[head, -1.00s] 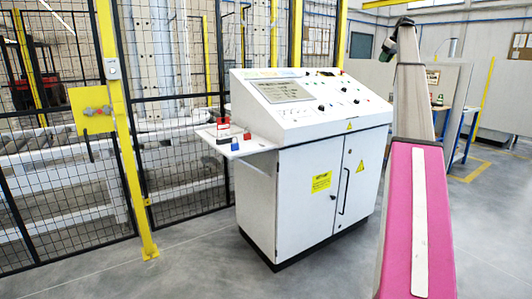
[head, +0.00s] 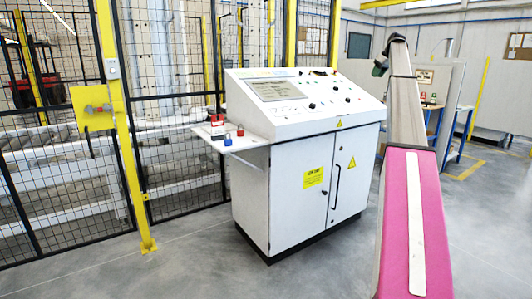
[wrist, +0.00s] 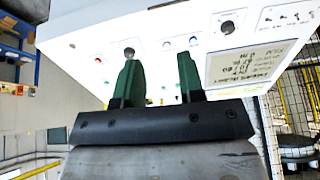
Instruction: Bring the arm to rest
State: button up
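My arm, pink with a white strip near the camera, reaches up and away at the right of the head view. My gripper (wrist: 158,78) shows two green fingers standing apart in the wrist view, with nothing held between them. In the head view only a small dark part of my gripper (head: 380,68) shows at the arm's far end, right of the console. The white control console (head: 285,185) stands left of my arm. Its panel (wrist: 160,35) with knobs and a display lies beyond the fingers in the wrist view; I cannot tell the exact gap.
A side shelf (head: 228,144) on the console holds small red and blue items. A yellow post (head: 125,140) and black mesh fence (head: 60,180) stand to the left. A blue-legged table (head: 455,135) is at the back right. Grey floor is open in front of the console.

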jog(key=s+a+f+m+g, duration=0.1)
jog(key=s+a+f, duration=0.65)
jog(key=f, duration=0.75)
jog(key=s+a+f+m+g+h, duration=0.1)
jog(key=s+a+f, duration=0.65)
jog(key=f, duration=0.75)
jog(key=s+a+f+m, duration=0.2)
jog(key=s+a+f, duration=0.55)
jog(key=f, duration=0.75)
jog(key=s+a+f, duration=0.5)
jog(key=s+f, duration=0.2)
jog(key=s, duration=0.4)
jog(key=s+a+f+m+g+h, duration=0.1)
jog(key=s+a+f, duration=0.5)
jog(key=s, duration=0.6)
jog(key=s+a+f+m+g+h, duration=0.1)
jog(key=s+a+f, duration=0.4)
jog(key=s+f, duration=0.4)
jog(key=s, duration=0.2)
jog(key=shift+s+a+f, duration=0.25)
jog(key=shift+s+a, duration=0.05)
jog(key=shift+s, duration=0.05)
jog(key=shift+w, duration=0.15)
